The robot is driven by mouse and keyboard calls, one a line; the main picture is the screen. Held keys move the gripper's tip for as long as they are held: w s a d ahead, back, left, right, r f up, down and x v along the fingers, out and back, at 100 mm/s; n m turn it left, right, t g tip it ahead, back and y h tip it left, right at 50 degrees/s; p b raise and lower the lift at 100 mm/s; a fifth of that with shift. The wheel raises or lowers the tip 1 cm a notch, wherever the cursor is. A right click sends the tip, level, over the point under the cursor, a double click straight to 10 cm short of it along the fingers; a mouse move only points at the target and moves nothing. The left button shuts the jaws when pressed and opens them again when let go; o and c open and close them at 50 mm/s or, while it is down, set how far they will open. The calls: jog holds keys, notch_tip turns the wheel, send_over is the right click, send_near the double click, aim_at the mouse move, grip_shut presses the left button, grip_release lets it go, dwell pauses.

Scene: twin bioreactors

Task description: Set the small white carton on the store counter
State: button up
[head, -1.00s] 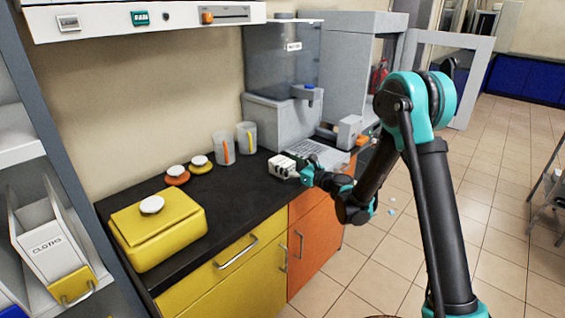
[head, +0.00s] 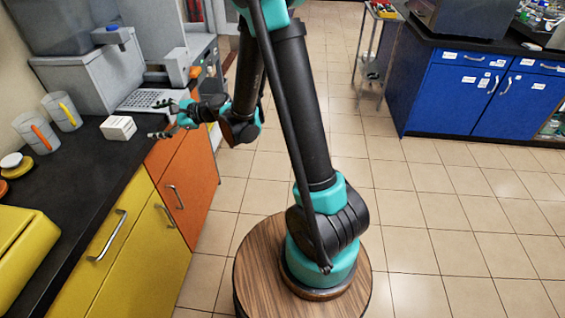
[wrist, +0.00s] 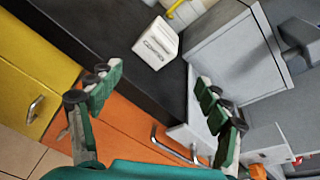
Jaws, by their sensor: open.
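The small white carton (head: 118,128) stands on the black counter (head: 84,158), near its front edge, above the seam between the yellow and orange cabinets. In the wrist view the carton (wrist: 157,43) shows dark print on one face and lies beyond my fingertips. My gripper (head: 166,119) is open and empty, just to the right of the carton and apart from it. In the wrist view the two green fingers of my gripper (wrist: 158,92) are spread wide, with the counter edge and orange cabinet front between them.
A grey dispenser machine (head: 85,77) with a drip grate (head: 150,100) stands behind the carton. Two grey cups (head: 62,112) with coloured handles stand to its left. A yellow box (head: 22,245) sits at the near left. The tiled floor at right is clear up to blue cabinets (head: 470,92).

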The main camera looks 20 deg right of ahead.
jog(key=s+d+f+n+h, duration=0.3)
jog(key=s+d, duration=0.4)
jog(key=d, duration=0.5)
jog(key=s+d+f+n+g+h, duration=0.1)
jog(key=s+d+n+h, duration=0.5)
jog(key=d, duration=0.6)
jog(key=s+d+f+n+g+h, duration=0.1)
jog(key=s+d+f+n+h, duration=0.3)
jog(key=s+d+n, duration=0.3)
jog(key=s+d, duration=0.3)
jog(key=d, duration=0.3)
jog(key=shift+f+h, duration=0.3)
jog(key=shift+h, duration=0.1)
